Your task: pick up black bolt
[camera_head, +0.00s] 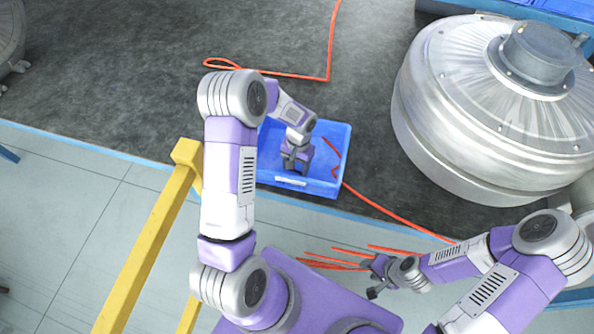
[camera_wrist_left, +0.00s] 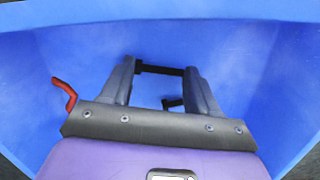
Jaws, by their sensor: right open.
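A black bolt (camera_wrist_left: 160,69) lies crosswise between the fingertips of my left gripper in the left wrist view. Its ends appear to meet both fingers, but I cannot tell whether it is clamped. A second small black piece (camera_wrist_left: 172,103) shows nearer the palm, partly hidden. My left gripper (camera_head: 290,165) points down inside the blue bin (camera_head: 337,135); its fingers stand apart in the left wrist view (camera_wrist_left: 160,75). In the head view the bolts are hidden by the gripper. My right gripper (camera_head: 368,277) is open and empty, low at the right.
A red hooked piece (camera_wrist_left: 64,94) lies at the left of the bin in the wrist view. Orange cords (camera_head: 385,208) run across the bench and hang near my right gripper. A large metal blower (camera_head: 450,110) stands at right. A yellow rail (camera_head: 145,245) is at left.

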